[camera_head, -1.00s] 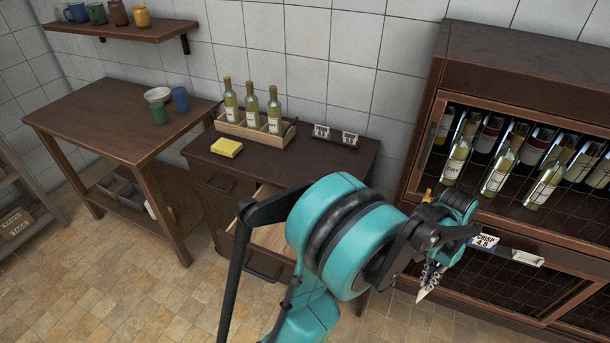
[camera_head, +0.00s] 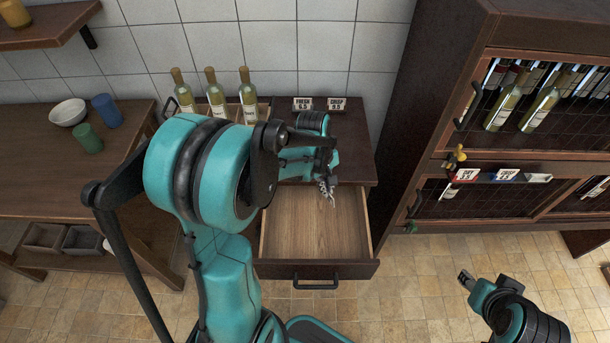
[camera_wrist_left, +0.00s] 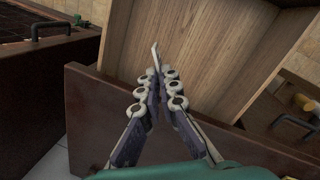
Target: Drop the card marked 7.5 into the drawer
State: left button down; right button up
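The drawer (camera_head: 315,225) is pulled open below the dark cabinet top, its pale wooden inside bare. My left gripper (camera_head: 328,193) is above the back part of the drawer, pointing down. In the left wrist view its fingers (camera_wrist_left: 155,75) converge, with a thin pale card (camera_wrist_left: 155,56) seen nearly edge-on between the tips, over the drawer's wooden inside (camera_wrist_left: 205,50). Its marking cannot be read. My right gripper (camera_head: 467,280) is at the lower right, over the floor, apart from everything; its fingers are too small to judge.
Cards FRESH 6.5 (camera_head: 303,104) and CRISP 9.5 (camera_head: 337,104) stand on the cabinet top, beside bottles (camera_head: 216,95). My left arm hides part of the cabinet top. Floor between drawer and rack is clear.

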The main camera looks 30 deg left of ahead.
pick_arm(q)
jog(key=s+a+f+n+t+y+b, duration=0.1)
jog(key=a+f+n+b, duration=0.2)
jog(key=n, duration=0.7)
notch_tip(320, 180, down, 2)
jog(key=shift+a+f, duration=0.15)
jog(key=shift+a, duration=0.65)
jog(key=shift+s, duration=0.1)
jog(key=c, duration=1.6)
grip_release()
jog(key=shift+c, duration=0.2)
notch_tip(320, 180, up, 12)
jog(key=s, duration=0.2)
jog(key=shift+a, duration=0.15)
